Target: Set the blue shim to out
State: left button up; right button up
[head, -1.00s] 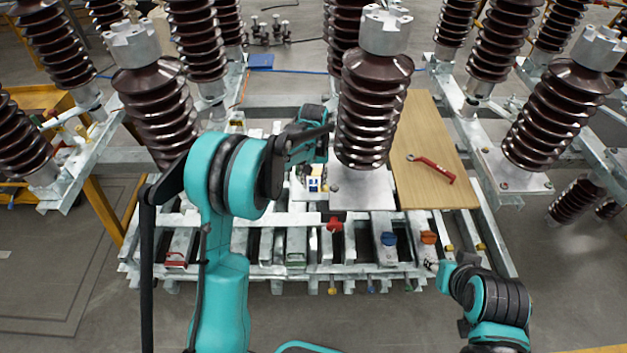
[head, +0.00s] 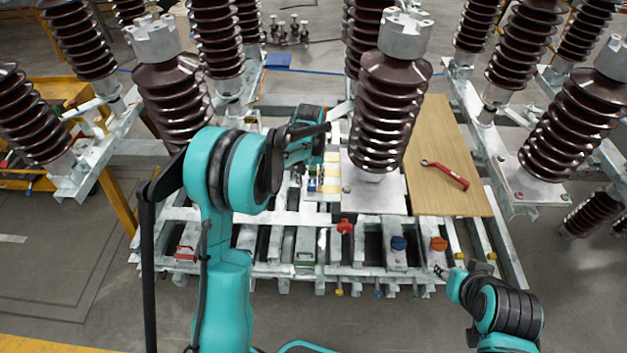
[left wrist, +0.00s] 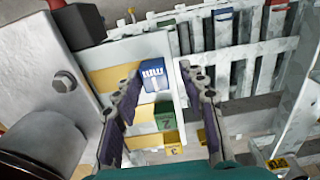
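The blue shim (left wrist: 152,77) is a small blue block with white marks on a pale panel with yellow strips. It also shows, small, in the head view (head: 312,184). A green block (left wrist: 166,115) and a yellow one (left wrist: 172,145) sit in line below it. My left gripper (left wrist: 160,70) is open, with its two fingers either side of the blue shim in the picture; I see no clear contact. In the head view my left wrist hides its fingers. My right arm is at the lower right; its gripper (head: 441,270) is too small and dark to read.
A brown ribbed insulator (head: 381,115) stands right of the panel on a metal plate. A wooden board (head: 435,130) holds a red-handled wrench (head: 446,175). Open floor lies in front.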

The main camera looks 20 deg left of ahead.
pick_arm(q)
notch_tip(320, 180, up, 12)
dwell(0.7)
dwell(0.4)
jog(key=s+d+r+m+t, duration=0.1)
jog(key=s+r+t, duration=0.15)
jog(key=s, duration=0.35)
jog(key=s+d+r+t, duration=0.1)
jog(key=s+d+r, duration=0.15)
jog(key=s, duration=0.35)
jog(key=s+d+f+m+t, duration=0.1)
jog(key=s+f+m+t, duration=0.1)
jog(key=s, duration=1)
jog(key=shift+s+f+t, duration=0.35)
jog(key=shift+f+t, duration=0.35)
jog(key=shift+t, duration=0.15)
dwell(0.9)
